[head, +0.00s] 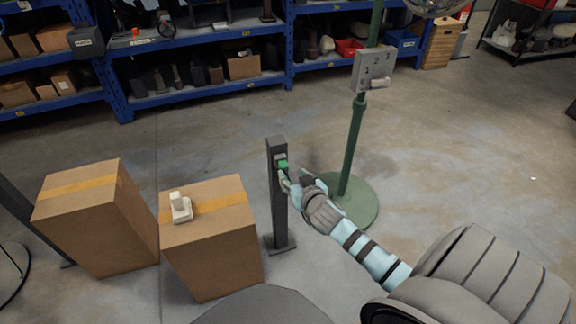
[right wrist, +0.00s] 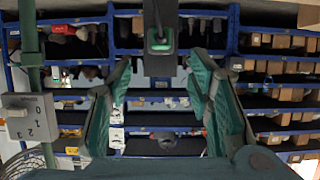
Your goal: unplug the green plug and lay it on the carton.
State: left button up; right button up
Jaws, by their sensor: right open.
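The green plug (head: 283,163) sits at the socket near the top of a dark grey post (head: 279,212). In the right wrist view the plug (right wrist: 160,42) shows at the top middle, on the post. My right gripper (head: 286,180) is just below and to the right of the plug in the head view. In the right wrist view its two green fingers (right wrist: 160,68) are spread with nothing between them, and the plug lies beyond the tips. A carton (head: 215,250) with tape on top stands left of the post. My left gripper is out of view.
A white device (head: 181,208) sits on the near carton's left part; the right part of its top is bare. Another carton (head: 100,215) stands to its left. A green pole stand (head: 350,150) with a numbered switch box (head: 373,68) is behind my right arm. Blue shelves (head: 200,95) line the back.

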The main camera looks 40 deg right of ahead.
aim_at(285, 168)
jog(key=b+x, duration=0.1)
jog(key=x, duration=0.3)
jog(key=b+x, duration=0.1)
jog(key=x, duration=0.2)
jog(key=shift+f+b, duration=0.3)
jog(key=shift+b, duration=0.05)
jog(key=shift+w+d+f, duration=0.1)
jog(key=shift+w+f, duration=0.05)
jog(key=shift+w, duration=0.35)
jog(key=shift+w+d+b, duration=0.15)
jog(key=shift+w+b, duration=0.2)
jog(key=shift+w, duration=0.05)
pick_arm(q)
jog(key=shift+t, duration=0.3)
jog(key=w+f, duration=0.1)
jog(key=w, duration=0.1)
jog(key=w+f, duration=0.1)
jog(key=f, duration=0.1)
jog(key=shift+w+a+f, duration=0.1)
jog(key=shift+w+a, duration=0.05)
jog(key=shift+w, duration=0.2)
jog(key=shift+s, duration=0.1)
pick_arm(e)
grip_shut()
